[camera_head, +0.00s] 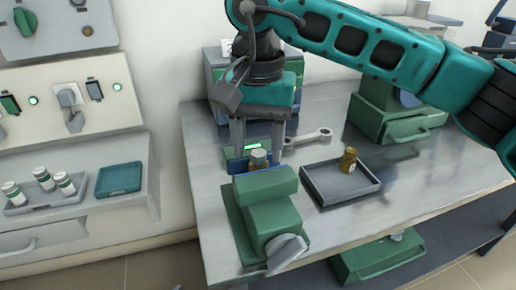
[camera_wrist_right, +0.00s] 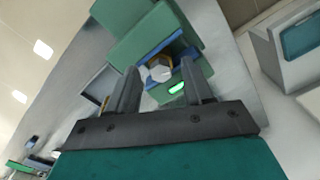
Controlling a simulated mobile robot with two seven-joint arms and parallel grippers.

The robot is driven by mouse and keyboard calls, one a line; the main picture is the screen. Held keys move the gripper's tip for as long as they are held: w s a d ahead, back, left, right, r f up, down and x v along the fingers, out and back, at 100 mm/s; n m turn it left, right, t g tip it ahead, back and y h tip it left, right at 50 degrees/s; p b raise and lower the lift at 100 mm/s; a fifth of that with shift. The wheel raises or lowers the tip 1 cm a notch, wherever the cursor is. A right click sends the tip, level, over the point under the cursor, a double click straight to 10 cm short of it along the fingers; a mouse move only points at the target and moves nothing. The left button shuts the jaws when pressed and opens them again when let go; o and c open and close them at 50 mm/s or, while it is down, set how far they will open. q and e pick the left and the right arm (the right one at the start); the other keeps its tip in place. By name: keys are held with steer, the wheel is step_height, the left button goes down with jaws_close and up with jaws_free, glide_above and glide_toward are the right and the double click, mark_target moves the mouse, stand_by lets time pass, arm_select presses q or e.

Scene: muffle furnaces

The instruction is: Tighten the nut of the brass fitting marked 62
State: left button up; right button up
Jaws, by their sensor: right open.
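A brass fitting with a grey nut (camera_head: 259,158) stands upright in the blue-lined jaws of a green vise (camera_head: 268,208); no marking on it is readable. My right gripper (camera_head: 257,143) is open, pointing down above the vise, its fingers either side of the nut in the picture. In the right wrist view the grey nut (camera_wrist_right: 159,70) shows between the two open fingers (camera_wrist_right: 161,84), without visible contact. A second brass fitting (camera_head: 348,161) stands in a dark tray (camera_head: 318,190) to the right. A metal wrench (camera_head: 308,140) lies on the bench behind. My left gripper is not seen.
A green box (camera_head: 395,118) with a drawer stands at the back right of the metal bench (camera_head: 440,170). A wall shelf at left holds several white bottles (camera_head: 40,188) and a teal tray (camera_head: 119,178). Open bench lies right of the dark tray.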

steer(key=shift+f, duration=0.5)
jaws_close()
